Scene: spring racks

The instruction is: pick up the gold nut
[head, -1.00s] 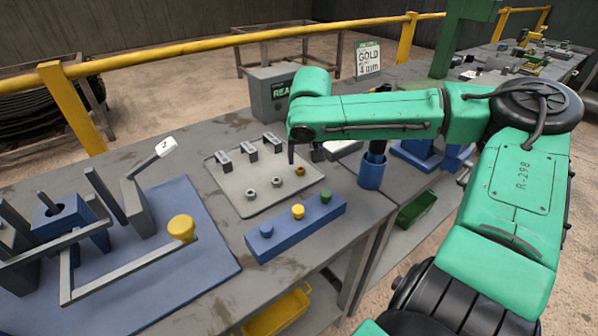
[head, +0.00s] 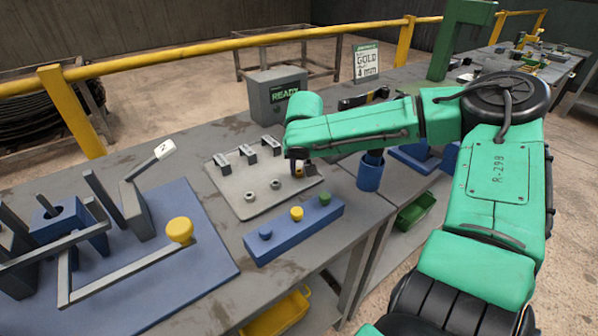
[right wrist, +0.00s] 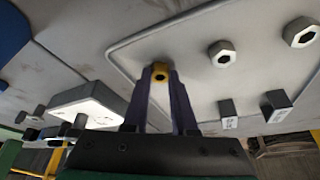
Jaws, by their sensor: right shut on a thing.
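The gold nut (right wrist: 160,70) is between the two dark purple fingertips of my right gripper (right wrist: 160,76) in the right wrist view. The fingers touch it from both sides and are shut on it. In the head view my right gripper (head: 299,170) points down at the right part of the grey tray (head: 238,205), and the nut is mostly hidden there. I cannot tell whether the nut still touches the tray. My left gripper is not in view.
Two steel nuts (head: 250,196) (head: 275,184) lie on the tray beside the gripper, with several small grey blocks (head: 247,154) behind. A blue bar with coloured buttons (head: 293,231) is in front. A blue cup (head: 370,171) stands to the right. A sign (head: 366,61) reads GOLD, 4 mm.

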